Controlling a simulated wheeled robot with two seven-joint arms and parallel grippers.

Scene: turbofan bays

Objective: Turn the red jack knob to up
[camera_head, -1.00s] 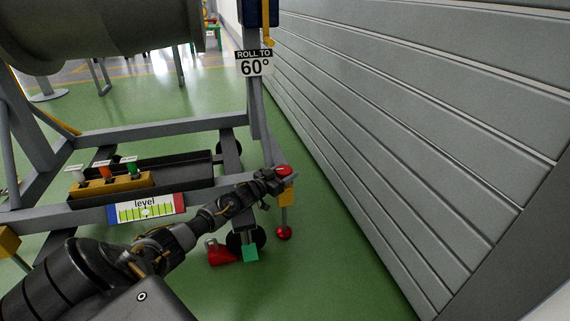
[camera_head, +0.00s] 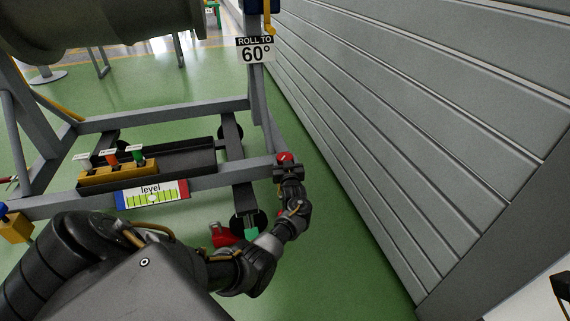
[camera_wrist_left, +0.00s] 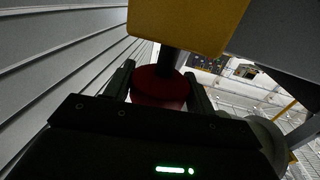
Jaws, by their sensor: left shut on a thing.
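The red jack knob (camera_head: 284,158) sits at the right corner of the grey stand frame, with a light mark on its top. My left gripper (camera_head: 286,168) is shut on it, reaching in from the near side. In the left wrist view the red knob (camera_wrist_left: 160,88) lies between the two dark fingers (camera_wrist_left: 160,90), under a yellow block (camera_wrist_left: 188,22). The level gauge (camera_head: 152,195) on the front beam has blue and red ends, with a pale bubble near its middle.
A yellow block (camera_head: 118,175) with white, orange and green knobs stands on the tray at left. A "ROLL TO 60°" sign (camera_head: 255,50) hangs on the post. A grey slatted wall (camera_head: 420,130) closes off the right. A red piece (camera_head: 222,235) lies low behind my arm.

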